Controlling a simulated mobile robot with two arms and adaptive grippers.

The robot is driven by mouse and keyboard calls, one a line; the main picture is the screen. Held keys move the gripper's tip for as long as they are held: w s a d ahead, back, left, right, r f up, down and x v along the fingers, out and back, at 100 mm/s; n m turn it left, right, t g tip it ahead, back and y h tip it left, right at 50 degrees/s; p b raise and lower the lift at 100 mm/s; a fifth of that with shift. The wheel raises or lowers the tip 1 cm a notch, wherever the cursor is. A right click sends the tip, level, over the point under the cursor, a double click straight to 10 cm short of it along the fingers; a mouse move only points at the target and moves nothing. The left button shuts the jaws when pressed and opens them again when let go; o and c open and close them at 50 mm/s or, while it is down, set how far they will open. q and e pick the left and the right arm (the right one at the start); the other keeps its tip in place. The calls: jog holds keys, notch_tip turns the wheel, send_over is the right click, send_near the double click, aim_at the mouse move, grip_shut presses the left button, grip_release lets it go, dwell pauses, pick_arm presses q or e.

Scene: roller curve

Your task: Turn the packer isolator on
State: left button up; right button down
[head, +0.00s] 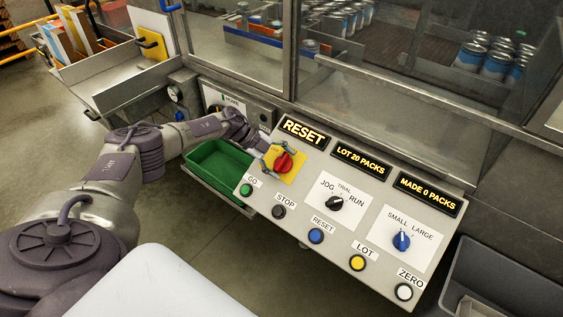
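The words on the plate are too small to read. My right gripper is not in view.
The panel (340,265) has displays reading RESET (304,132), LOT 20 PACKS and MADE 0 PACKS. Below are a JOG/RUN selector (335,203), a SMALL/LARGE selector (401,240) and several buttons. A green tray (216,160) sits left; a grey bin (490,275) stands right.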

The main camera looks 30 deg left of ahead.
pick_arm(q)
jog(key=shift+o, duration=1.3)
jog(key=v, duration=1.2)
